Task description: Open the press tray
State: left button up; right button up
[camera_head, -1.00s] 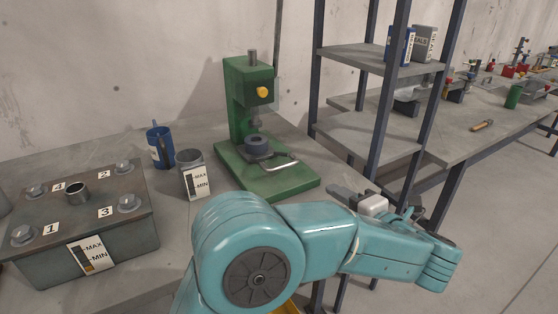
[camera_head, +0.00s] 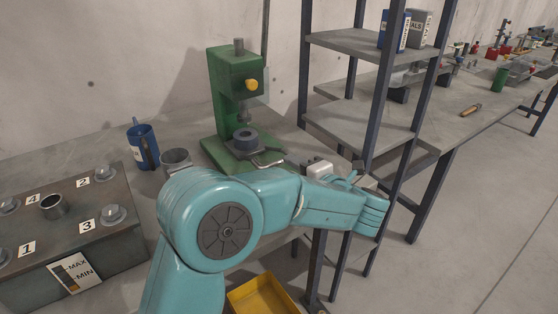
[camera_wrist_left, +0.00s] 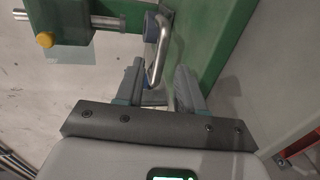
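The green press (camera_head: 232,95) stands on the workbench, with a yellow knob on its head. A dark round piece (camera_head: 244,139) sits on its base under the ram. The bent metal tray handle (camera_head: 266,160) sticks out at the front; in the left wrist view the handle (camera_wrist_left: 163,50) is a shiny bar reaching toward my fingers. My left gripper (camera_wrist_left: 160,88) is open, its fingers apart on either side of the handle's near end. I cannot tell whether they touch it. In the head view my left gripper (camera_head: 289,163) is beside the handle and partly hidden. My right gripper is not in view.
A blue can (camera_head: 143,147) and a grey cup (camera_head: 176,160) stand left of the press. A numbered metal box (camera_head: 75,240) is at the left. A shelf rack (camera_head: 365,130) stands close at right. A yellow bin (camera_head: 262,296) is below the bench.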

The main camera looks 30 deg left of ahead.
aim_at(281, 163)
pick_arm(q)
jog(key=x, duration=0.6)
jog(key=shift+a, duration=0.15)
grip_shut()
